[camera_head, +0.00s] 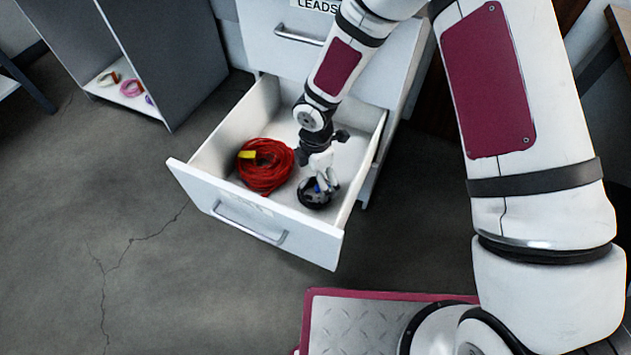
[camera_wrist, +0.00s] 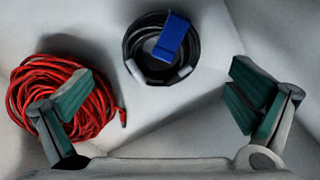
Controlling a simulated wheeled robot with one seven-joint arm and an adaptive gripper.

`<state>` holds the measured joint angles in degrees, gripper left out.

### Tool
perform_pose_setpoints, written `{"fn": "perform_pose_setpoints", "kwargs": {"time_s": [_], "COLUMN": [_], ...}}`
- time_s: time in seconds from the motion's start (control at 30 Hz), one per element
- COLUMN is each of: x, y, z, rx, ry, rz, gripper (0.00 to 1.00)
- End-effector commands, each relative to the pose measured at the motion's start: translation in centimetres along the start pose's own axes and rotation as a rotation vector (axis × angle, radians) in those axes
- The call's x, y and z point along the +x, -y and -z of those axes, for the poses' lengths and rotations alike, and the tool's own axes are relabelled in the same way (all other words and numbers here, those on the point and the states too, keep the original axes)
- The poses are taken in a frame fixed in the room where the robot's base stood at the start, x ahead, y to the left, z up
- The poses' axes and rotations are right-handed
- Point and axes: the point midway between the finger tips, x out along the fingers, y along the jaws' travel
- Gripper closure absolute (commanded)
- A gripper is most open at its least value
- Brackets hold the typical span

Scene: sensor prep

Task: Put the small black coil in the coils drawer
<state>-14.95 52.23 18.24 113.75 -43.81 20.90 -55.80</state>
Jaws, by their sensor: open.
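The small black coil (camera_wrist: 133,42) lies flat on the floor of an open white drawer (camera_head: 199,190). It has a blue tag or strap and light bands. In the head view the black coil (camera_head: 314,204) is near the drawer's front right, partly hidden by my gripper. My gripper (camera_head: 324,178) reaches down into the drawer above the black coil. In the wrist view my gripper (camera_wrist: 160,112) is open and empty, its fingers wide apart, with the black coil ahead of and between them. The open drawer's front label is not readable from here.
A larger red coil (camera_head: 262,178) with a yellow tag lies left of the black coil in the same drawer. In the wrist view, my left finger overlaps it. A closed drawer (camera_head: 262,38) labelled "LEADS" is above. A grey cabinet (camera_head: 160,55) holds small coils.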

Motion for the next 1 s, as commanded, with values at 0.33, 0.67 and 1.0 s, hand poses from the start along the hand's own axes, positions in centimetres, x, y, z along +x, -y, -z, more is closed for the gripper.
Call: {"fn": "perform_pose_setpoints", "kwargs": {"time_s": [0.33,0.67,1.0], "x": [-4.9,-5.2,-14.3], "y": [0.1,0.1,2.4], "z": [0.0,-0.1,-6.2], "rx": [0.0,0.001,0.298], "ry": [0.0,0.001,0.136], "rz": [0.001,0.001,-0.012], "gripper": [0.0,0.0,0.0]}}
